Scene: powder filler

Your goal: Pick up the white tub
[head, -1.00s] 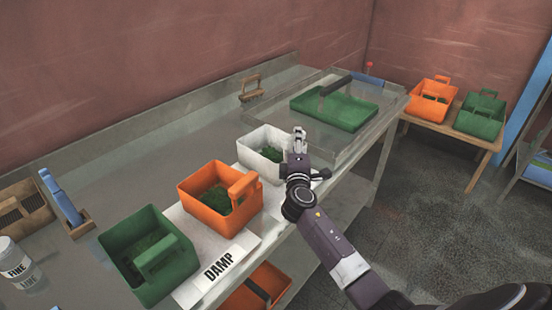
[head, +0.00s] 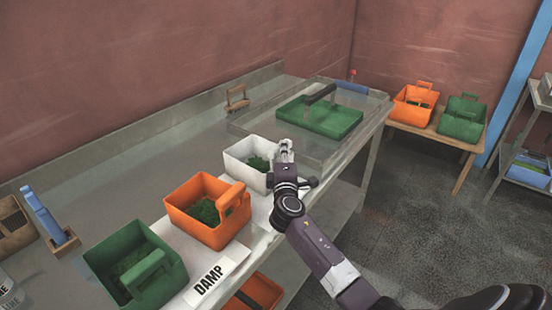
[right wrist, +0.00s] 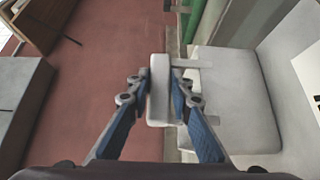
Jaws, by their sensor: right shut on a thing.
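The white tub (head: 241,164) holds dark green powder or granules and sits at the back of the row of tubs on the bench. My right gripper (head: 285,150) is at the tub's right side, partly covering it. In the right wrist view the gripper (right wrist: 160,88) is shut on the tub's white handle (right wrist: 159,101), one finger on each side. The tub's pale body (right wrist: 230,85) lies to the right there. In the head view I cannot tell whether the tub touches the bench. My left gripper is not in view.
An orange tub (head: 195,220) and a green tub (head: 130,268) stand nearer on the bench, beside a DAMP label (head: 209,280). Behind the white tub is a clear-walled enclosure (head: 350,150) with a green tray (head: 325,124). A wooden-handled tool (head: 237,98) stands near the back edge.

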